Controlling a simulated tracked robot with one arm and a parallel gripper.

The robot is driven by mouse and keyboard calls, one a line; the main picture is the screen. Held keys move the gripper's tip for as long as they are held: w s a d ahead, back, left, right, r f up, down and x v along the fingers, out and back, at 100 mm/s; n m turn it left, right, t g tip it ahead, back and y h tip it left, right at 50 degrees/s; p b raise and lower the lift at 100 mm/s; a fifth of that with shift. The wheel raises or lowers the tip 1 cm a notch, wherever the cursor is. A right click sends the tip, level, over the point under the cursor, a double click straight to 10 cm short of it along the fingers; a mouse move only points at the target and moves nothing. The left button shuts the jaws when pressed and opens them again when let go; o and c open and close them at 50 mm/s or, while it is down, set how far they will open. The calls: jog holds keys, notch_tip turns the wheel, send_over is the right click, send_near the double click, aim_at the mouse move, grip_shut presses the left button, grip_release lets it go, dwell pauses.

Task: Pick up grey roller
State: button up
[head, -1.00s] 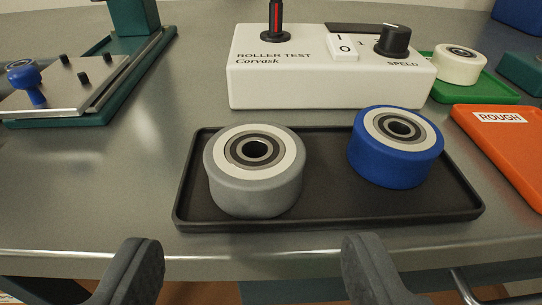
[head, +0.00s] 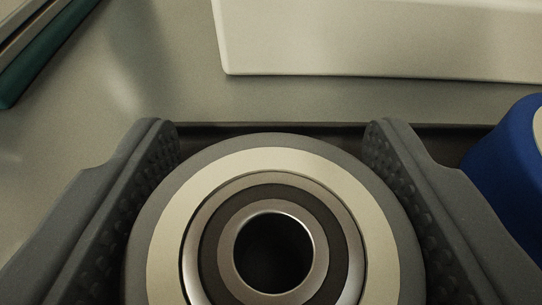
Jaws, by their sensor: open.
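The grey roller (head: 283,155) fills the lower middle of the head view, lying flat with its pale ring and metal bearing facing up. Its lower part is cut off by the frame edge. My gripper (head: 272,140) is open, with one finger on the left side of the roller and one on the right. Whether the pads touch the roller's sides, I cannot tell. The dark tray (head: 270,128) under the roller shows only as a strip behind it.
A blue roller (head: 498,155) stands close to the right finger, partly cut off. The white test box (head: 380,45) is behind the tray. A green-edged fixture (head: 40,60) is at the upper left. Bare metal table lies between them.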

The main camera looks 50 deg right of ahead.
jog(key=shift+d, duration=0.1)
jog(key=c, duration=0.7)
jog(key=shift+o, duration=0.2)
